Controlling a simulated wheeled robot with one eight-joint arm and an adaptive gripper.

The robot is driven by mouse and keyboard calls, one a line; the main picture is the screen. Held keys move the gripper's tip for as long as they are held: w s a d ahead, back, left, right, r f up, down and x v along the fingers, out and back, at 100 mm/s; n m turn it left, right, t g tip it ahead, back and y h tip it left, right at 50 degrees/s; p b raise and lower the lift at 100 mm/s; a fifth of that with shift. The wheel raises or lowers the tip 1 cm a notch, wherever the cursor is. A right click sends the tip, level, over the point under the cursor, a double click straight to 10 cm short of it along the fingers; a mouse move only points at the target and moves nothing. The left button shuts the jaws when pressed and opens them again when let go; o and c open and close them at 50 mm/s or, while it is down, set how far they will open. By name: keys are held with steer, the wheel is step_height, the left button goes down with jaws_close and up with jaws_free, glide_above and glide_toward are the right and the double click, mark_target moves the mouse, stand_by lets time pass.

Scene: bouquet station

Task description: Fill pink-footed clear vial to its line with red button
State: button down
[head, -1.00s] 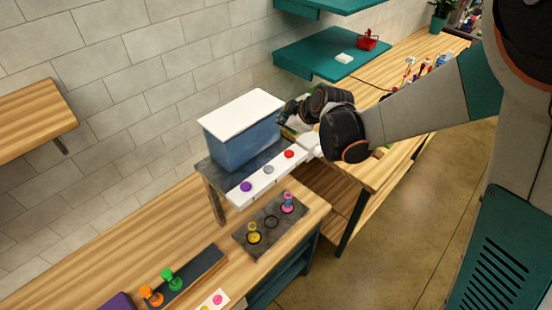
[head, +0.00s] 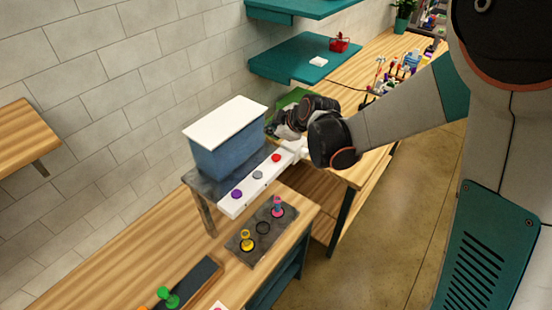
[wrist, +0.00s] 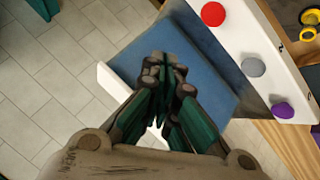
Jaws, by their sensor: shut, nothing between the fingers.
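The pink-footed vial (head: 278,207) stands at the right end of a dark holder plate (head: 241,245) on the bench; its fill level is too small to read. The red button (head: 276,158) is at the far right end of a white bar (head: 228,208) below the blue tank. In the wrist view the red button (wrist: 213,14) is at the top, right of my fingers. My gripper (wrist: 165,62) is shut and empty, in front of the blue tank in that view. In the head view my gripper (head: 274,127) is beside the tank's right side, apart from the button.
The blue tank (head: 228,155) with a white lid stands on a raised dark stand. Grey (head: 257,175) and purple (head: 237,194) buttons share the bar. A yellow-footed vial (head: 247,240) stands at the holder's left. Teal shelves (head: 300,60) hang behind.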

steer(key=b, duration=0.4)
glide_above(274, 158)
step_height(274, 158, down, 6)
steer(key=shift+f, duration=0.1)
steer(key=shift+f+b, duration=0.4)
steer(key=shift+f, duration=0.15)
steer(key=shift+f, duration=0.15)
stand_by(0.6)
steer(key=shift+s+f+b, duration=0.1)
steer(key=shift+f+b, duration=0.15)
steer(key=shift+b, duration=0.3)
steer(key=shift+f+b, duration=0.55)
steer(key=shift+b, duration=0.05)
stand_by(0.6)
steer(key=shift+r, duration=0.15)
steer(key=shift+r+p, duration=0.5)
steer(key=shift+r, duration=0.35)
steer(key=shift+r, duration=0.1)
